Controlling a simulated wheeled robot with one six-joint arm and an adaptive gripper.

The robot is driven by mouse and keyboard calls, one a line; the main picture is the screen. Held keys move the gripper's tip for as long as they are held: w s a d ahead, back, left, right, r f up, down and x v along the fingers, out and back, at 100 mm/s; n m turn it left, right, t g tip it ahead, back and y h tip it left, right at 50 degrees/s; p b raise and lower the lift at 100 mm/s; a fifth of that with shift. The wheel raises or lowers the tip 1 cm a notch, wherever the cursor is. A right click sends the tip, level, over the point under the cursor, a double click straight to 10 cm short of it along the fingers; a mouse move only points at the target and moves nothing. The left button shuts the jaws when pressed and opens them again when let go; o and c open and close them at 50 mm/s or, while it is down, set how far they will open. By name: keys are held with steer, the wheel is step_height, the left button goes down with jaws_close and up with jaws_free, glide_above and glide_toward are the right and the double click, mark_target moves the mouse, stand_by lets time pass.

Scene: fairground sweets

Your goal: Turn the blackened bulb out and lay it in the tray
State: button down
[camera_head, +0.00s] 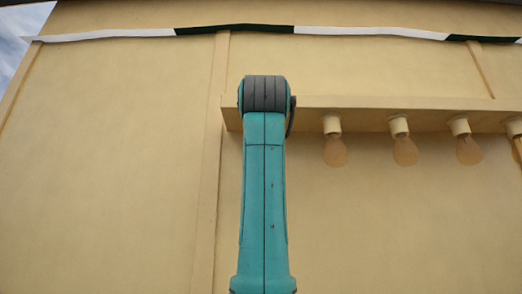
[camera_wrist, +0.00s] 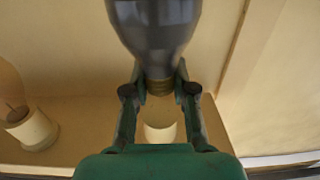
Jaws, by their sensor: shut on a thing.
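The blackened bulb (camera_wrist: 155,25) is dark grey and smooth, with a brass-coloured cap, in the wrist view. My gripper (camera_wrist: 160,82) is shut on it, a finger on either side near its cap. A pale lampholder (camera_wrist: 160,130) shows just behind the cap, between the fingers. In the head view my arm hides the bulb and gripper. The tray is in neither view.
Several clear amber bulbs (camera_head: 405,151) hang from a cream rail (camera_head: 375,112) to the right of my arm. One neighbouring bulb (camera_wrist: 8,88) shows at left in the wrist view. A green and white strip (camera_head: 235,29) runs along the wall above. The wall below is bare.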

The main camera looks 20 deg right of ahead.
steer(key=shift+f, duration=0.25)
steer(key=shift+f, duration=0.3)
steer(key=shift+f, duration=0.1)
steer(key=shift+s, duration=0.1)
steer(key=s+a+f, duration=0.2)
steer(key=s+f, duration=0.1)
steer(key=s, duration=0.4)
steer(key=shift+s+a, duration=0.15)
steer(key=shift+s, duration=0.1)
stand_by(0.6)
